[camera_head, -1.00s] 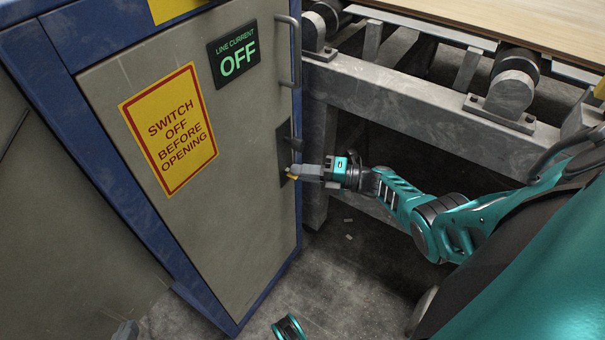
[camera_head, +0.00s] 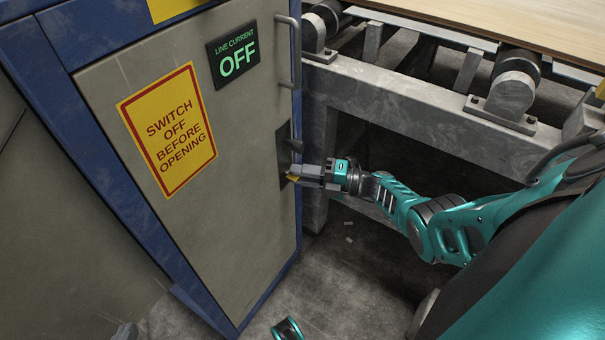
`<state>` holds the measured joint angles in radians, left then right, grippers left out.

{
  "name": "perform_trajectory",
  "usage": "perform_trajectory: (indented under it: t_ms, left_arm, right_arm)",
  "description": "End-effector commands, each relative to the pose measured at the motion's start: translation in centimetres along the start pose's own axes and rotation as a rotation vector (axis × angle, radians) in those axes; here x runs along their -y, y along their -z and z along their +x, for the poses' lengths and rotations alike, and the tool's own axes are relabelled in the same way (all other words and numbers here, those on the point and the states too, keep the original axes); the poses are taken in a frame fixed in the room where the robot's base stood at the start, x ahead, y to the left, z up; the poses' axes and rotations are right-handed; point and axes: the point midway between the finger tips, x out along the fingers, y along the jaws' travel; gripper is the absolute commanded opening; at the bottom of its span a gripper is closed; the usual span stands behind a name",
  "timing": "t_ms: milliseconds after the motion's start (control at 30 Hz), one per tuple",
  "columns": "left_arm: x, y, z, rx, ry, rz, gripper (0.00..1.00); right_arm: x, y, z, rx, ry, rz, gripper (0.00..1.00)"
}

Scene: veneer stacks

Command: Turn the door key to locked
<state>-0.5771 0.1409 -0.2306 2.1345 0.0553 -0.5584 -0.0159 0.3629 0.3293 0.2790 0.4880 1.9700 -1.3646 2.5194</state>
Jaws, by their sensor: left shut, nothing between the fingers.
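The grey cabinet door (camera_head: 215,210) carries a dark lock plate (camera_head: 283,150) near its right edge. The yellow door key (camera_head: 292,179) shows at the lower part of this plate, partly hidden by my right gripper's fingers. My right gripper (camera_head: 303,177) reaches in from the right and appears shut on the key. I cannot tell the key's exact angle. A dark handle piece (camera_head: 294,145) sits just above it. My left gripper (camera_head: 125,332) shows only as a small grey piece at the bottom edge, low and away from the lock; it is shut and empty.
A warning sign (camera_head: 169,130) and a display reading OFF (camera_head: 234,57) are on the door. A vertical bar handle (camera_head: 294,50) is above the lock. A grey machine frame (camera_head: 430,98) with rollers stands to the right, close above my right arm.

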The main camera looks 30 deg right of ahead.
Motion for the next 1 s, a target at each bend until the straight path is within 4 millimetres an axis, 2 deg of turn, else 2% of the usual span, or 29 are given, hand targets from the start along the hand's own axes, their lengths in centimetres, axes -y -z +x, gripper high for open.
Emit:
perform_trajectory:
  t_ms: [100,333,467,800,1000]
  left_arm:
    - [0.1,0.0,0.0,-0.001,0.002,0.0,0.0]
    - [0.1,0.0,0.0,-0.001,0.003,0.0,0.0]
    - [0.1,0.2,-0.1,-0.001,0.003,0.0,0.0]
    - [0.2,0.3,-0.2,-0.001,0.007,0.0,0.0]
    - [0.3,-0.1,-0.1,0.004,0.007,0.0,0.0]
  right_arm:
    - [0.0,0.0,0.0,0.0,0.001,-0.001,0.31]
    - [0.0,0.0,-0.2,0.0,0.002,-0.002,0.31]
    - [0.0,-0.1,-1.3,0.001,0.003,-0.002,0.31]
    - [0.0,-0.1,-8.4,0.002,0.004,-0.001,0.31]
    - [0.1,0.0,-11.7,0.001,0.003,-0.002,0.31]
